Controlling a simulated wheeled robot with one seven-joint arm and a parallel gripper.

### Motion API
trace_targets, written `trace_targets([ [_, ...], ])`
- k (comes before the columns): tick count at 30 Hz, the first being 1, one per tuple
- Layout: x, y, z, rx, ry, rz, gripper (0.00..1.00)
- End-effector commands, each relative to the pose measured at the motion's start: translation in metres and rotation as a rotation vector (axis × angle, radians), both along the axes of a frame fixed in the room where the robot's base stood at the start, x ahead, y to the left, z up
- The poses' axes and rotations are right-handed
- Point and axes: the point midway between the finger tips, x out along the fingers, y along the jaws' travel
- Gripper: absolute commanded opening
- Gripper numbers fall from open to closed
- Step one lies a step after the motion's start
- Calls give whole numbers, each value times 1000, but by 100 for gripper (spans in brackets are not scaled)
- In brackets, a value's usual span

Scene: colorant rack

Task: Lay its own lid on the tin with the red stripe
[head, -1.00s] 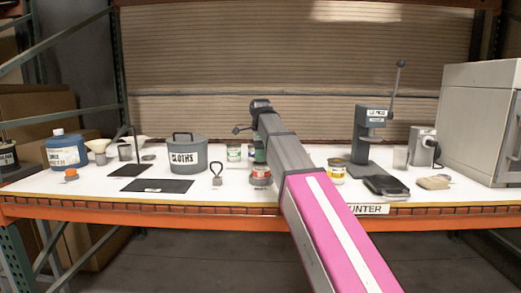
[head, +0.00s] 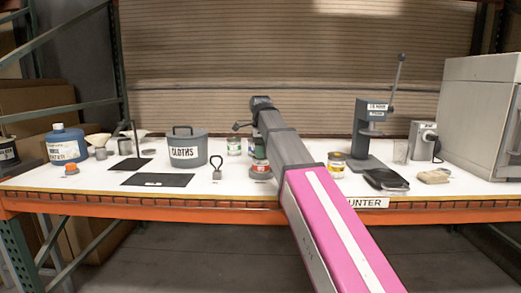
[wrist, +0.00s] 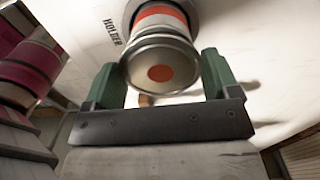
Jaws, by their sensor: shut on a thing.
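The tin with the red stripe (head: 261,170) stands upright on the counter, partly behind my arm in the head view. In the wrist view its red stripe (wrist: 160,12) shows at the top, just beyond the lid. The lid (wrist: 145,58), a metal disc with a red dot, is between the green fingers of my gripper (wrist: 160,78), which is shut on it. The lid overlaps the tin's top in that view. I cannot tell whether it touches the rim. In the head view my gripper is mostly hidden by my arm.
A green-striped tin (head: 234,146) stands behind to the left, and a yellow-striped tin (head: 336,166) to the right. A padlock-shaped weight (head: 217,170) and the cloths bin (head: 187,149) are left. A lever press (head: 368,140) stands right.

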Motion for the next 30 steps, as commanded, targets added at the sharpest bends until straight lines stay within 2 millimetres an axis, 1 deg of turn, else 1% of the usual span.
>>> trace_targets([
  [10,0,0,-7,0,0,0,60],
  [14,0,0,-7,0,0,0,60],
  [15,0,0,-7,0,0,0,88],
  [16,0,0,-7,0,0,0,98],
  [17,0,0,-7,0,0,0,100],
  [25,1,0,-6,0,0,0,100],
  [30,11,-5,5,0,-1,0,100],
])
